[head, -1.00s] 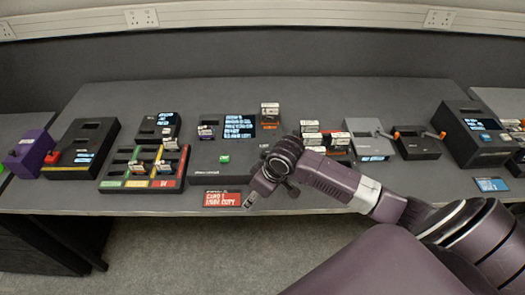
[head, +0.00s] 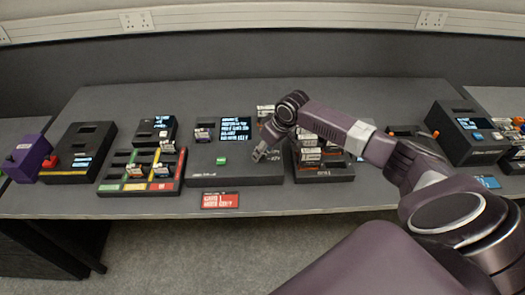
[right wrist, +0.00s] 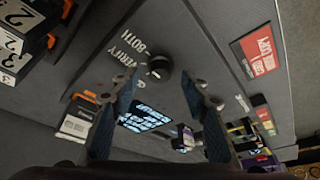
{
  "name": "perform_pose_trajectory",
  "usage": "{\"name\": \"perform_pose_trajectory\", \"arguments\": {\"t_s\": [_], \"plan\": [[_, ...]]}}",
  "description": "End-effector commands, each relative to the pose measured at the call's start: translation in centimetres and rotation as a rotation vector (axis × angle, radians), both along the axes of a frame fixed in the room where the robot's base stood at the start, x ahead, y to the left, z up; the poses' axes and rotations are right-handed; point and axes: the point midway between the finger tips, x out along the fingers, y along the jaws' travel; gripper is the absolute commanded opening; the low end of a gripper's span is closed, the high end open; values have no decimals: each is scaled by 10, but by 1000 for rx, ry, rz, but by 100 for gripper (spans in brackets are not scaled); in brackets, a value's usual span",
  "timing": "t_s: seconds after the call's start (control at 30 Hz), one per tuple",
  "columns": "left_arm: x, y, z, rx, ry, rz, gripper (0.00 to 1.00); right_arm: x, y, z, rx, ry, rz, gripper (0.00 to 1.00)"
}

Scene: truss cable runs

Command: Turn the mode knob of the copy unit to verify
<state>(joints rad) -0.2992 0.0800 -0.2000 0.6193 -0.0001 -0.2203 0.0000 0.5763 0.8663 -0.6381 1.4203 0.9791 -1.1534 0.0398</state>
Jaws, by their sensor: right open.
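The copy unit (head: 232,173) is a dark box in the middle of the table in the head view, with a lit screen (head: 235,125) and a green button (head: 221,160). My right gripper (head: 263,155) is over its right front part, hiding the knob there. In the right wrist view the round black mode knob (right wrist: 160,67) stands just beyond and between the open fingertips (right wrist: 157,80). White words VERIFY and BOTH are beside it. The fingers appear apart from the knob. I cannot clearly tell where its pointer is. My left gripper is out of view.
A rack of white-labelled cartridges (head: 325,170) stands close on the right of the unit, below my arm. A coloured slot tray (head: 140,187) is on the left. A red card (head: 220,201) lies at the table's front edge.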

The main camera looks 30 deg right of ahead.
Motion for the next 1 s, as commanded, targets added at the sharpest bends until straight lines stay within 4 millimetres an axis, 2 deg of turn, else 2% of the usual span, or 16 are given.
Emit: {"name": "perform_pose_trajectory", "arguments": {"t_s": [0.2,0.47,0.83,1.0], "plan": [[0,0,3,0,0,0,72,5,2,-13,-1,0,2,42],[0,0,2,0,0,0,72,5,2,-14,-2,0,1,42],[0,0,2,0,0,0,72,5,2,-14,-2,0,1,1],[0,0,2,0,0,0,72,5,1,-14,-1,0,8,0]]}}
